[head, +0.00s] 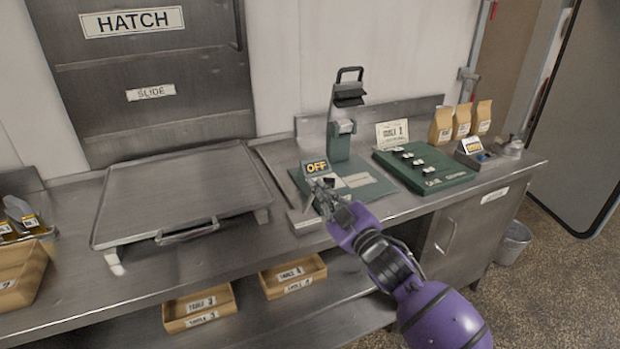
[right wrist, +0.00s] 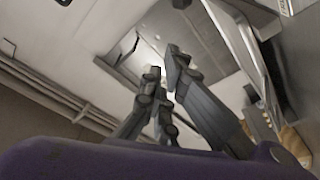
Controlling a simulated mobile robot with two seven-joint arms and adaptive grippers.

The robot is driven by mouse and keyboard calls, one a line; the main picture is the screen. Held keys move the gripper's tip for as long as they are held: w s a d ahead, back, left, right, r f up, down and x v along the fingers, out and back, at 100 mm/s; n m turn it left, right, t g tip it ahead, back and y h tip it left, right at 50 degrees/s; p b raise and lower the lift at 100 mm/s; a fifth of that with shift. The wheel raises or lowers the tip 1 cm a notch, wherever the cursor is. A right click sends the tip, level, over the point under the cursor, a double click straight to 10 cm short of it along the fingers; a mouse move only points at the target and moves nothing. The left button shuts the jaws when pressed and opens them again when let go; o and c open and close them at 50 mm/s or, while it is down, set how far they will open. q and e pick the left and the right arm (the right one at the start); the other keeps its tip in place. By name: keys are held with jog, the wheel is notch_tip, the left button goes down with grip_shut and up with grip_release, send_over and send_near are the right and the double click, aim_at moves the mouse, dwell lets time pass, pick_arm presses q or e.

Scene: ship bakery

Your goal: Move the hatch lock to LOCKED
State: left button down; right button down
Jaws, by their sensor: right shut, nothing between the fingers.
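The hatch (head: 150,75) is a grey metal panel on the wall at the upper left, with a HATCH sign (head: 132,22) and a SLIDE label (head: 151,92). It appears closed. A dark vertical bar (head: 237,25) shows at its upper right edge. No part marked LOCKED can be read, so I cannot tell the lock's position. My right gripper (head: 322,194) is shut and empty over the front of a green press-like device (head: 340,143) with an OFF sign (head: 316,167), right of and below the hatch. Its fingers also show in the right wrist view (right wrist: 165,80). My left gripper is out of view.
A metal tray-like plate (head: 180,190) with a front handle lies on the counter below the hatch. A green board (head: 425,168), paper bags (head: 460,122) and a small sign box (head: 472,150) stand to the right. Wooden boxes (head: 200,305) sit on the lower shelf.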

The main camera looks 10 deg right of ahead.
jog(key=s+d+f+m+g+h+p, duration=0.1)
jog(key=s+d+f+m+g+h, duration=0.2)
jog(key=s+f, duration=0.85)
jog(key=s+d+f+m+g+h, duration=0.25)
jog(key=s+f+m, duration=0.25)
jog(key=s+f, duration=0.65)
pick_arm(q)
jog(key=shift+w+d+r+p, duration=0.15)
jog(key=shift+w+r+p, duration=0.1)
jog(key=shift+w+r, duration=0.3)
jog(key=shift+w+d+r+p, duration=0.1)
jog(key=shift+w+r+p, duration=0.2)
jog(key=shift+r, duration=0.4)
pick_arm(e)
jog(key=s+d+f+m+g, duration=0.1)
jog(key=s+f, duration=0.3)
jog(key=s, duration=0.4)
jog(key=s+d+f+m+g+h, duration=0.1)
jog(key=s+f, duration=0.4)
jog(key=s, duration=0.2)
jog(key=s+d+f+m+g+h, duration=0.1)
jog(key=s+f, duration=0.3)
jog(key=s, duration=0.4)
jog(key=shift+s+d+f+m+g, duration=0.25)
jog(key=shift+s+f+m+g, duration=0.05)
jog(key=shift+f+m+g, duration=0.15)
jog(key=shift+r, duration=0.1)
